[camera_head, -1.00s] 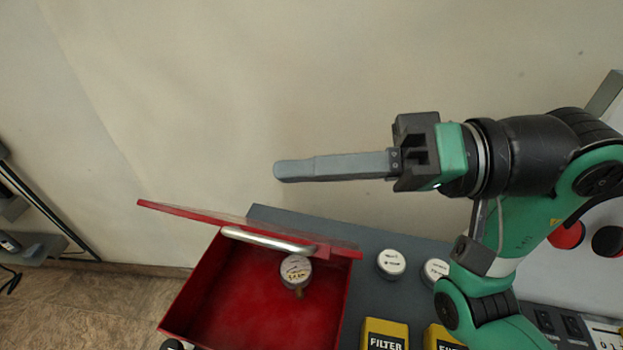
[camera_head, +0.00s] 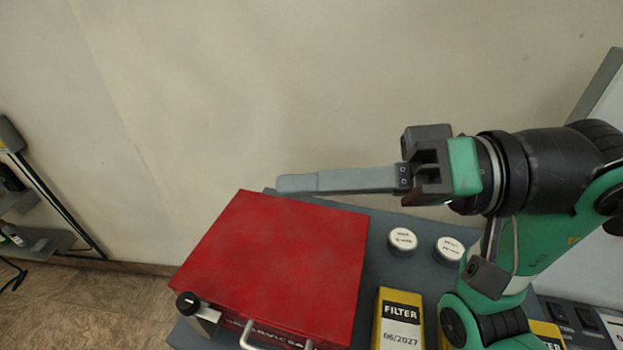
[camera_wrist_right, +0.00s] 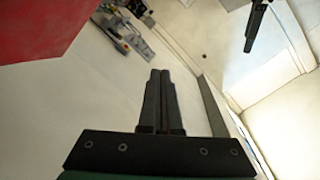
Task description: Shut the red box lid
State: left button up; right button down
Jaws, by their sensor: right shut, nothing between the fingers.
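The red box (camera_head: 330,326) sits on the grey bench at the lower middle of the head view. Its red lid (camera_head: 275,255) lies flat over the top and hides the inside. A metal handle (camera_head: 262,338) shows at the box's front edge. My right gripper (camera_head: 280,184) is shut and empty, pointing left just beyond the lid's far edge. Whether it touches the lid I cannot tell. In the right wrist view its closed fingers (camera_wrist_right: 159,85) point away, and a red surface (camera_wrist_right: 35,28) fills the upper left. My left gripper is not in view.
Two white round caps (camera_head: 402,240) and yellow filter boxes (camera_head: 398,322) stand right of the red box. A black knob (camera_head: 188,303) is at the box's front left corner. The wall rises behind; the space above the lid is clear.

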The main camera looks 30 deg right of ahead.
jog(key=shift+r, duration=0.1)
jog(key=s+d+r+p, duration=0.2)
jog(key=s+d+r, duration=0.4)
jog(key=s, duration=0.1)
jog(key=shift+s, duration=0.35)
jog(key=shift+r, duration=0.1)
